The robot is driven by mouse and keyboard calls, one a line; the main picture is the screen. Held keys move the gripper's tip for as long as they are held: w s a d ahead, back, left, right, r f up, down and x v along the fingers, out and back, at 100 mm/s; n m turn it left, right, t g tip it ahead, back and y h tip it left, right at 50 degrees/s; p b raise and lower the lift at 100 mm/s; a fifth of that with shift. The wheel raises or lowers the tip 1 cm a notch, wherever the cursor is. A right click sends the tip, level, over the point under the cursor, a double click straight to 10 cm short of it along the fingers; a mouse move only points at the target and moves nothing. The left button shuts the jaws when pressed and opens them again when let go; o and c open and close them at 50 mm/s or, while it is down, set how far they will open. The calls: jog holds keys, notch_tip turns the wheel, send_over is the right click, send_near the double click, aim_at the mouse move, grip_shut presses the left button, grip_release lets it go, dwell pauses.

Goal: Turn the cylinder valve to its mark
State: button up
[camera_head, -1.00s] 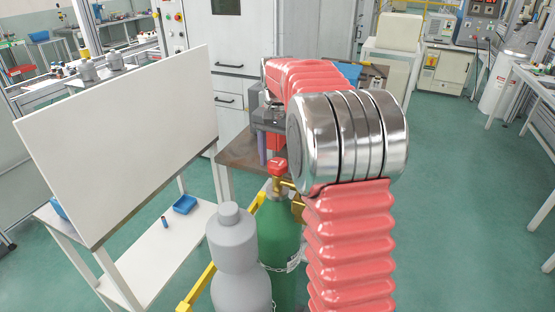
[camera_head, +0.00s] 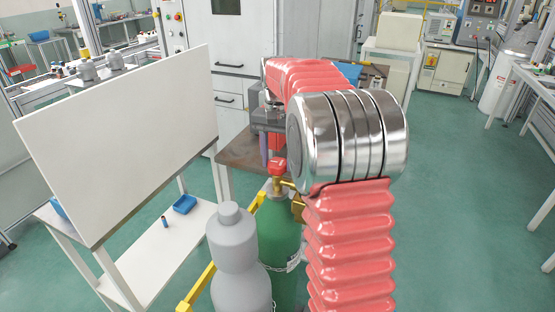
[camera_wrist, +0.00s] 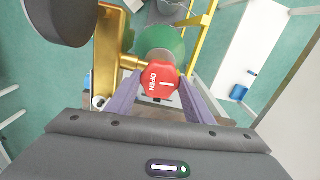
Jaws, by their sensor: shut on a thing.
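The green gas cylinder (camera_head: 279,235) stands in the lower middle of the head view, with a red valve knob (camera_head: 278,166) and brass fitting on top. In the wrist view the red knob (camera_wrist: 160,80) is an angular cap with the word OPEN and a white line on it. The purple fingers of my gripper (camera_wrist: 158,98) are shut on the knob, one on each side. In the head view my gripper (camera_head: 268,148) comes down from above onto the knob and partly hides behind my arm. I cannot make out a separate mark beside the knob.
A grey cylinder (camera_head: 235,262) stands left of the green one. A yellow rail (camera_head: 200,285) and a chain (camera_head: 290,266) are around them. A brass block (camera_wrist: 108,50) sits beside the knob. A white panel table (camera_head: 125,140) is at left. Green floor is open at right.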

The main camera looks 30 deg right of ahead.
jog(key=n, duration=0.6)
jog(key=shift+n, duration=0.3)
jog(key=n, duration=0.3)
jog(key=shift+n, duration=0.3)
jog(key=n, duration=0.3)
jog(key=shift+n, duration=0.3)
jog(key=n, duration=1)
jog(key=o, duration=1)
jog(key=shift+o, duration=0.2)
